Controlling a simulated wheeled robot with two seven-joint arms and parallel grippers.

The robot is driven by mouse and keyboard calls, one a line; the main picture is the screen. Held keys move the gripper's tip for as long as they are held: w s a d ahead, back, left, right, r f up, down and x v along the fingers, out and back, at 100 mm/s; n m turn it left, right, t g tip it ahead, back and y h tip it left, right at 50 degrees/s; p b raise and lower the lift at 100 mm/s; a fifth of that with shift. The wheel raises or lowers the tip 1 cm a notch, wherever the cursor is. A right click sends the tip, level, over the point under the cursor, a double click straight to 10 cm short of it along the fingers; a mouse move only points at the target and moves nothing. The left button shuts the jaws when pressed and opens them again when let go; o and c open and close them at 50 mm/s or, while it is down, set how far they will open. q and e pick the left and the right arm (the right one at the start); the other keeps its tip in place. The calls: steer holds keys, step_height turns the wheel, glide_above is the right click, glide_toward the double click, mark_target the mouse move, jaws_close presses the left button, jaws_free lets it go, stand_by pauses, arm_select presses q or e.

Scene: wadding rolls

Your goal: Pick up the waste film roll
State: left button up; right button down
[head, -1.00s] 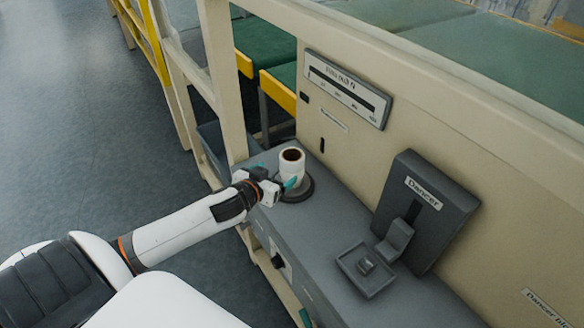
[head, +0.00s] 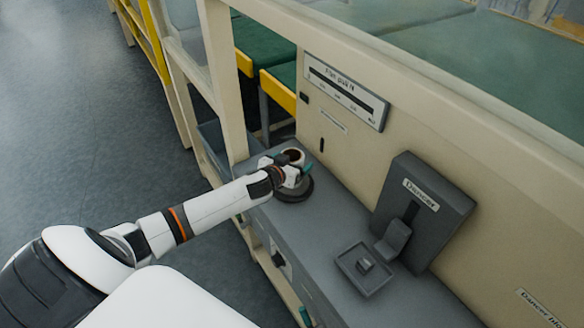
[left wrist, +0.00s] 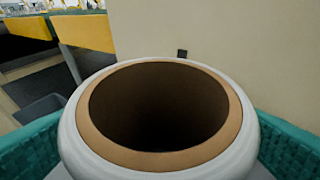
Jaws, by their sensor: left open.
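The waste film roll (head: 293,154) is a white upright roll with a brown core and a dark hollow centre. My right gripper is not in view.
The grey counter (head: 318,228) runs along a beige machine wall (head: 440,120) just behind the roll. A dark dancer unit (head: 425,210) and a small square tray (head: 364,272) stand to the right. A beige post (head: 226,90) rises at the left end.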

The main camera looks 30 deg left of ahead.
arm_select(q)
steer(key=shift+c, duration=0.3)
steer(key=shift+r, duration=0.1)
steer(key=c, duration=1.1)
